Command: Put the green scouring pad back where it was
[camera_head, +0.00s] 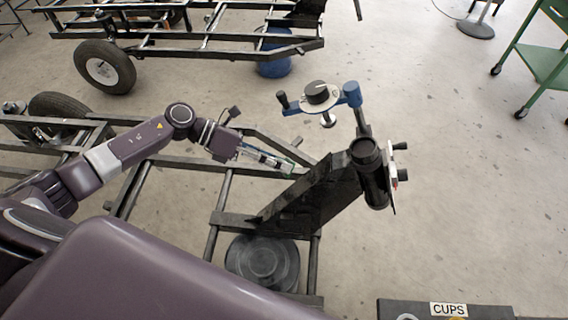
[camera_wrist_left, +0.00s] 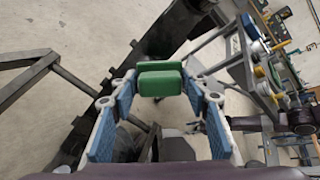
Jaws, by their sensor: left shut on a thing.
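My left gripper (camera_head: 288,166) is shut on the green scouring pad, which shows between the fingertips in the left wrist view (camera_wrist_left: 160,84). The pad is a small green block, clear of the surfaces below as far as I can tell. The gripper is beside the upper left edge of the thick black beam (camera_head: 310,195) of the trailer frame. My right gripper is not in view.
A jack with a blue crank handle (camera_head: 352,94) stands at the beam's upper end. A black round plate (camera_head: 262,262) lies below the frame. A black box marked CUPS (camera_head: 448,309) is at bottom right. A green cart (camera_head: 540,62) stands at far right. Open floor lies on the right.

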